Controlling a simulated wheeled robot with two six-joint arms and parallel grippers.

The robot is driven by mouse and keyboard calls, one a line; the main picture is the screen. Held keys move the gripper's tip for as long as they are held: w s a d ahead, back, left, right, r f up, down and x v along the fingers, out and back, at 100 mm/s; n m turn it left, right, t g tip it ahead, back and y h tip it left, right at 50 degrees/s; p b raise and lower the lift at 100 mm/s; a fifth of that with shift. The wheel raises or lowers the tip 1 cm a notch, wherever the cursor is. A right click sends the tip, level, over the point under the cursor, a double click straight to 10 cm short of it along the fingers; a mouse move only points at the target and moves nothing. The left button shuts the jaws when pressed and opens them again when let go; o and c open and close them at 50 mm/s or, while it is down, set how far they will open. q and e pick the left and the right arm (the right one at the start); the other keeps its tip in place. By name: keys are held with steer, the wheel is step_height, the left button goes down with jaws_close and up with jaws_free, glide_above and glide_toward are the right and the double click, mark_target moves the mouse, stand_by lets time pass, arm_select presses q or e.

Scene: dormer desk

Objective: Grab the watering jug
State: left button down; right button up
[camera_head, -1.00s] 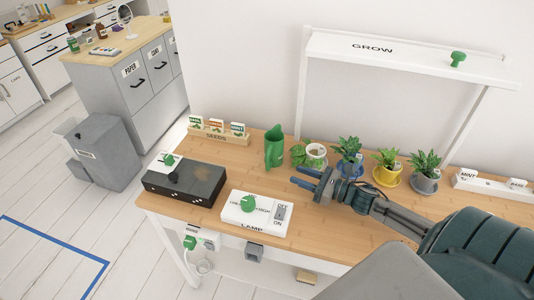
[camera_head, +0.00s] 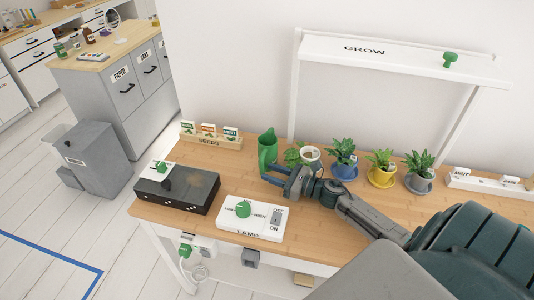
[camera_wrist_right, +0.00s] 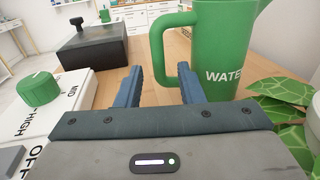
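The green watering jug (camera_head: 267,148) stands upright on the wooden desk, left of the potted plants. In the right wrist view the jug (camera_wrist_right: 222,50) shows large, with white lettering and its handle toward my gripper. My right gripper (camera_head: 266,173) is just in front of the jug in the head view. In the right wrist view its two blue fingers (camera_wrist_right: 160,88) are spread apart, with the handle's lower end near the right finger. I cannot tell whether they touch. Nothing is held between the fingers. My left gripper is not in view.
A white lamp control box (camera_head: 250,222) with a green knob and a black box (camera_head: 176,190) stand at the desk's front. A seed rack (camera_head: 211,141) is behind. Several potted plants, the nearest in a white pot (camera_head: 311,155), stand right of the jug.

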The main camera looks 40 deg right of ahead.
mark_target(262, 170)
steer(key=x, duration=0.1)
steer(key=p+x, duration=0.1)
steer(key=x, duration=0.1)
steer(key=shift+w+a+r+p, duration=0.15)
steer(key=shift+w+r+p, duration=0.1)
steer(key=shift+p, duration=0.05)
steer(key=shift+w+a+f, duration=0.15)
steer(key=shift+w, duration=0.05)
steer(key=shift+c, duration=0.4)
jaws_close()
